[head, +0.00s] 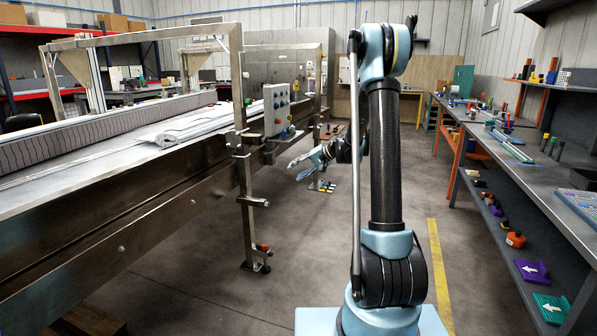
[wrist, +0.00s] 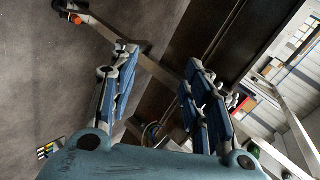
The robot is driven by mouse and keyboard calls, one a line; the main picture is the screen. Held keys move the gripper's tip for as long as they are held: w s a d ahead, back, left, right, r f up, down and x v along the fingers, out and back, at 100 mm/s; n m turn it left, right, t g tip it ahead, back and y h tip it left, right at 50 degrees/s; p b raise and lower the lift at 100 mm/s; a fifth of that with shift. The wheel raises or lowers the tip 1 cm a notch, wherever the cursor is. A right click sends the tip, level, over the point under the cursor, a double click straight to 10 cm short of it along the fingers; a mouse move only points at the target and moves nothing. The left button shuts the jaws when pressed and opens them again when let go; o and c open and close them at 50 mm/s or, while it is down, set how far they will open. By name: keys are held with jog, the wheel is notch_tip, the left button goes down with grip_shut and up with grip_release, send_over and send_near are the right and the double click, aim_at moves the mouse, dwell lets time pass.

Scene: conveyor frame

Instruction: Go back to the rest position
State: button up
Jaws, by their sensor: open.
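My gripper (head: 303,166) hangs beside the conveyor frame, to the left of my arm's upright link in the head view. In the wrist view my gripper (wrist: 158,72) has its two blue and grey fingers well apart, with nothing held between them. Behind the fingers, the wrist view shows the metal conveyor frame (wrist: 165,78) crossing at a slant. In the head view the conveyor frame (head: 240,130) stands on the left and my gripper appears apart from it. Part of my wrist is hidden behind my arm.
A control box with buttons (head: 276,110) is mounted on the frame. A long workbench (head: 480,130) with tools and coloured parts runs along the right. A yellow floor line (head: 440,270) lies before it. The grey floor (head: 300,240) between frame and arm is mostly clear.

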jog(key=s+d+r+h, duration=0.2)
jog(key=s+d, duration=0.1)
jog(key=s, duration=0.6)
jog(key=s+d+r+n+h, duration=0.1)
jog(key=s+d+r, duration=0.1)
jog(key=s, duration=0.6)
jog(key=s+d+r+h, duration=0.1)
jog(key=s+d+h, duration=0.15)
jog(key=s, duration=0.65)
jog(key=s+d+f+h, duration=0.2)
jog(key=s+d+f, duration=0.2)
jog(key=s, duration=0.7)
jog(key=s+d+f+g+h, duration=0.1)
jog(key=s+d+f+h, duration=0.2)
jog(key=s+d, duration=0.4)
jog(key=s+f, duration=0.1)
jog(key=s, duration=0.4)
jog(key=shift+s+d+f+n+g, duration=0.15)
jog(key=shift+d+f+n+g, duration=0.15)
jog(key=shift+f+n, duration=0.1)
